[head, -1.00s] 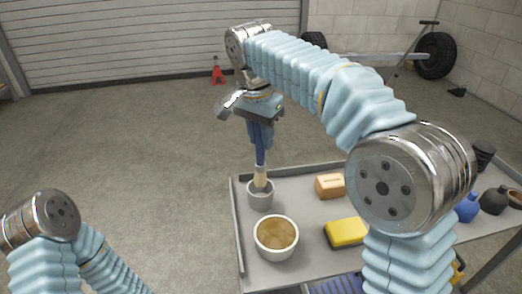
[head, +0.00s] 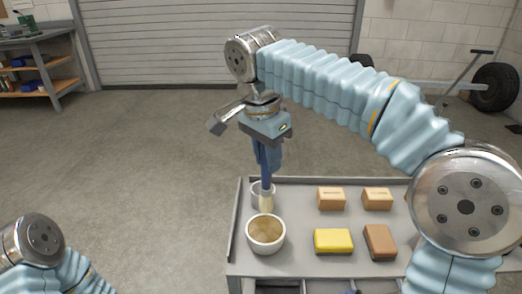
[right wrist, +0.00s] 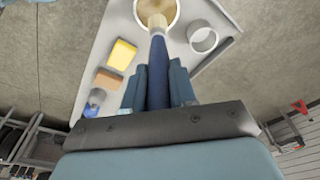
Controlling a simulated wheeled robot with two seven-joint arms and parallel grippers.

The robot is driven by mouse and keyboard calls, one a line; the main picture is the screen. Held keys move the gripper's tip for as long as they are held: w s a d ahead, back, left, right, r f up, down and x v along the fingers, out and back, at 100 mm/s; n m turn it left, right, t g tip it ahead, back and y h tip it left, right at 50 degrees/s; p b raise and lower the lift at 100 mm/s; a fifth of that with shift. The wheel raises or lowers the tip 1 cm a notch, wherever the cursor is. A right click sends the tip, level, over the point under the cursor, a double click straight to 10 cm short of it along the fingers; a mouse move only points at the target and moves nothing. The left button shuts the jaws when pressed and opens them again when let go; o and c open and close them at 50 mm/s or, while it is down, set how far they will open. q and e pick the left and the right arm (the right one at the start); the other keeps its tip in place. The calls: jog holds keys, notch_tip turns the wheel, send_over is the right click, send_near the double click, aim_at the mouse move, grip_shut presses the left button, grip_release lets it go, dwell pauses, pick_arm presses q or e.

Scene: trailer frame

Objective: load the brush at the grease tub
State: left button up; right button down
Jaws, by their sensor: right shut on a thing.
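My right gripper (head: 268,158) is shut on the blue handle of a brush (head: 266,186), which hangs bristles down. The pale bristle end is at the far rim of the white grease tub (head: 253,245) in the head view. In the right wrist view the brush (right wrist: 157,70) overlaps the rim of the tub (right wrist: 142,20), which holds tan grease. Whether the bristles touch the grease I cannot tell. A grey cup (head: 256,187) stands just behind the tub, partly hidden by the brush. My left gripper is out of view; only its arm shows at lower left.
The tub and cup stand on a grey cart top (head: 295,215) with a raised edge. To their right lie a yellow sponge (head: 333,240), a brown block (head: 380,241) and two tan boxes (head: 331,198). A workbench (head: 40,60) stands far left; open floor lies between.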

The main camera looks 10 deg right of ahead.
aim_at(267, 187)
jog(key=shift+f, duration=0.75)
notch_tip(267, 187, down, 5)
jog(key=b, duration=0.4)
jog(key=shift+r, duration=0.2)
jog(key=shift+f+b, duration=0.3)
jog(key=shift+f, duration=0.15)
jog(key=shift+a, duration=0.1)
dwell(1.1)
